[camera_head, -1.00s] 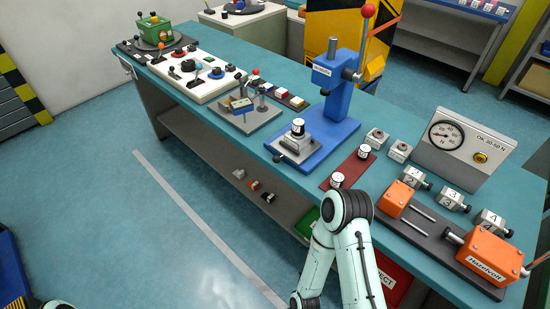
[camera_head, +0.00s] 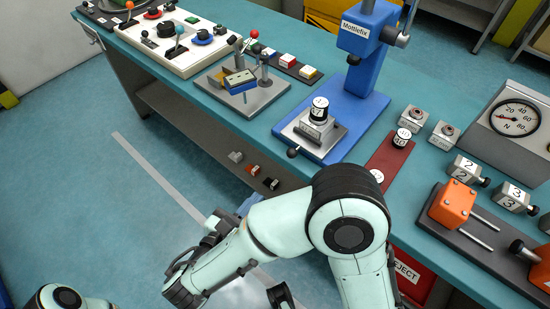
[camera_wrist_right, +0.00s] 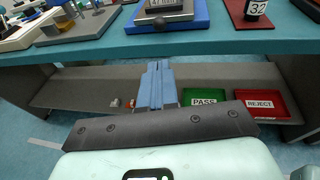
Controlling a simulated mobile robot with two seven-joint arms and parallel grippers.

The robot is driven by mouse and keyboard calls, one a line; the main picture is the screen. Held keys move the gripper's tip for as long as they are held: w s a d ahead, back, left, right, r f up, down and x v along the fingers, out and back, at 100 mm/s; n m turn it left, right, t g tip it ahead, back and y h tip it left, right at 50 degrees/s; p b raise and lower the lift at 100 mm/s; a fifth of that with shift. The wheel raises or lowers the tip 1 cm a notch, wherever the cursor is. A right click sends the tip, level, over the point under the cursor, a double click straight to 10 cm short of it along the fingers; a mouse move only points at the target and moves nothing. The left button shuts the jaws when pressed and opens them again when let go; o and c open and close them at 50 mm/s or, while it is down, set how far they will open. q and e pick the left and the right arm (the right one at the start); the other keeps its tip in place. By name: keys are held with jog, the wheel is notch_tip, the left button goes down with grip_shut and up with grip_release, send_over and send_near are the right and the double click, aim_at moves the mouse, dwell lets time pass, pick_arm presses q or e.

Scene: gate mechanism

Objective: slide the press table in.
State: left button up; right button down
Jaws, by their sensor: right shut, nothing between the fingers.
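The blue press (camera_head: 372,30) stands on the bench. Its grey press table (camera_head: 318,142) sits at the front of the blue base, with a dark ball knob (camera_head: 292,153) at its front edge. A fixture block and a black-and-white cylindrical part (camera_head: 319,108) stand on the table. In the right wrist view the press table (camera_wrist_right: 178,17) is at the top, partly cut off. My right gripper (camera_wrist_right: 158,64) is shut and empty, its blue fingers pointing at the bench front, below and apart from the table. In the head view my arm partly hides it. My left gripper is out of view.
Left of the press is a grey fixture plate (camera_head: 240,98); right of it is a red strip (camera_head: 393,158) with cylindrical parts. Below the bench top, a shelf (camera_wrist_right: 75,88) holds a green PASS tray (camera_wrist_right: 222,97) and a red REJECT tray (camera_wrist_right: 284,104). The floor in front is open.

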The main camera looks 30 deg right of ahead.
jog(key=b, duration=0.1)
send_near(308, 139)
notch_tip(308, 139, down, 2)
jog(key=w+a, duration=0.1)
jog(key=a, duration=0.1)
jog(key=shift+d, duration=0.2)
jog(key=shift+w, duration=0.1)
jog(key=w+d, duration=0.1)
jog(key=d, duration=0.2)
jog(key=w+d+p, duration=0.1)
jog(key=d, duration=0.2)
jog(key=w+d, duration=0.1)
jog(key=d, duration=0.2)
jog(key=shift+w+d, duration=0.1)
jog(key=shift+w, duration=0.3)
